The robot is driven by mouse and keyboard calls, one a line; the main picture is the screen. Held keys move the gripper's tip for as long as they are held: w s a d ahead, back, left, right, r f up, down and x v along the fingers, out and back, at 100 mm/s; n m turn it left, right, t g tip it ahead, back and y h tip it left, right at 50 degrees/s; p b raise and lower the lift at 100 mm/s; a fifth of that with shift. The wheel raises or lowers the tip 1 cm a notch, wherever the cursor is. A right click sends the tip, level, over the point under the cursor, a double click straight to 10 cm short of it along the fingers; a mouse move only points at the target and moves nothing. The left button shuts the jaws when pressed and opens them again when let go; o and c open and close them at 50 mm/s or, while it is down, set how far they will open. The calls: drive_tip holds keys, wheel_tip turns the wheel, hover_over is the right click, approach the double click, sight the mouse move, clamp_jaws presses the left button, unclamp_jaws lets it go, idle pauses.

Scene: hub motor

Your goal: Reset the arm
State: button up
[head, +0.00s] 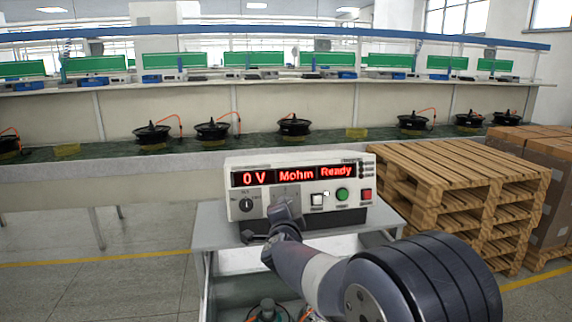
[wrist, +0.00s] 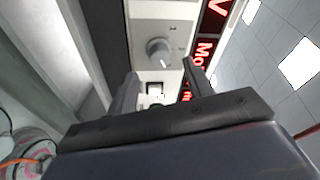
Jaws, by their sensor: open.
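My arm (head: 325,280) reaches from the lower right of the head view toward the front of a white tester (head: 300,185). The tester's red display reads "0 V", "Mohm" and "Ready". My gripper (wrist: 160,90) is open and shows no object held between its fingers. In the wrist view it faces the tester's panel, with the round knob (wrist: 158,50) beyond the fingertips. In the head view my gripper is in front of the panel's lower middle, and its fingertips are hard to make out. I cannot tell whether it touches the panel.
The tester stands on a grey cart (head: 215,225). Stacked wooden pallets (head: 460,185) and cardboard boxes (head: 545,190) stand close on the right. Behind, a long green bench (head: 370,142) carries several hub motors (head: 293,126). The floor at left (head: 130,275) is open.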

drive_tip(key=w+f+n+t+y+b, duration=0.1)
drive_tip(key=w+n+b, duration=0.1)
drive_tip(key=w+n, duration=0.4)
drive_tip(key=s+d+n+y, duration=0.2)
drive_tip(key=s+n, duration=0.5)
drive_tip(key=n, duration=0.1)
drive_tip(key=shift+s+y+p, duration=0.2)
drive_tip(key=shift+y+p, duration=0.1)
idle(0.5)
